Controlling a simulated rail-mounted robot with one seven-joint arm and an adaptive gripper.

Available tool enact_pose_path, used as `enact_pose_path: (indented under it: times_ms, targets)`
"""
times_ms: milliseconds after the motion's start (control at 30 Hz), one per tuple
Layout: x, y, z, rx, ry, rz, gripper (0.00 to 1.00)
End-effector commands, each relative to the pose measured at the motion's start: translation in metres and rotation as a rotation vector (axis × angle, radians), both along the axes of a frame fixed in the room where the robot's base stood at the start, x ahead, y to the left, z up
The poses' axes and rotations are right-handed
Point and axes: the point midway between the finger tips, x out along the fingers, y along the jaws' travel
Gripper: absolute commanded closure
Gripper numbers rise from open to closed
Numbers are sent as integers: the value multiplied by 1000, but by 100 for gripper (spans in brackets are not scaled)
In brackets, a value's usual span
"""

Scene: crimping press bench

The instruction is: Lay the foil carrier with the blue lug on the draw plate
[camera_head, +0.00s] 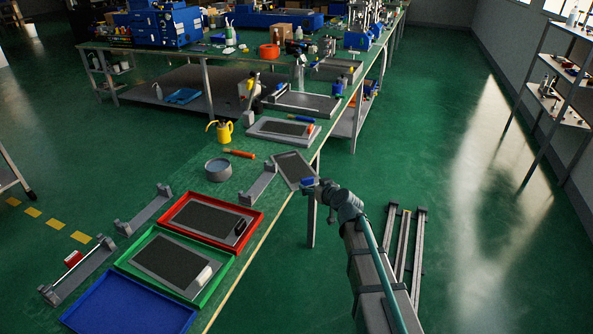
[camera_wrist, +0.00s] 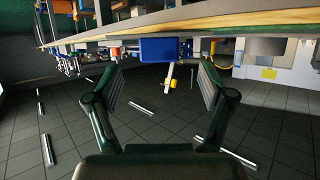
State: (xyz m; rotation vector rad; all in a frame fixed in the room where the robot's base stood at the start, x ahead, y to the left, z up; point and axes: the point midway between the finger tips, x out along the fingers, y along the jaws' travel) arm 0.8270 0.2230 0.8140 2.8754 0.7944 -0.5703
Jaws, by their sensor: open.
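A foil carrier (camera_head: 293,166), a grey-framed dark panel, lies at an angle at the bench's right edge, its near end reaching the edge. Its blue lug (camera_head: 307,182) is at that end, facing my gripper. In the wrist view the blue lug (camera_wrist: 160,49) shows ahead, between the lines of the two fingers. My gripper (camera_wrist: 155,88) is open and empty, with a gap to the lug. In the head view my arm hides most of the gripper. A flat light plate (camera_head: 268,137) with a dark panel lies beyond the carrier; I cannot tell whether it is the draw plate.
Nearer on the bench are a red tray (camera_head: 177,231) and a green tray (camera_head: 134,260), each holding a dark panel, and an empty blue tray (camera_head: 130,308). Grey brackets (camera_head: 259,182) stand alongside. A grey bowl (camera_head: 218,170) and a yellow can (camera_head: 224,132) are at the left.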

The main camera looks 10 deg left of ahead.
Motion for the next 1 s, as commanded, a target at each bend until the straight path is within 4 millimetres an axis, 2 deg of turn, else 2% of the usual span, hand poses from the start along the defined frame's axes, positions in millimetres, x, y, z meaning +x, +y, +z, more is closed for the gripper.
enact_pose_path:
  times_ms: [367,667,1000]
  targets:
    - [38,20,-17,0,2,1,19]
    - [39,22,-20,-1,1,0,20]
    - [39,22,-20,0,1,0,77]
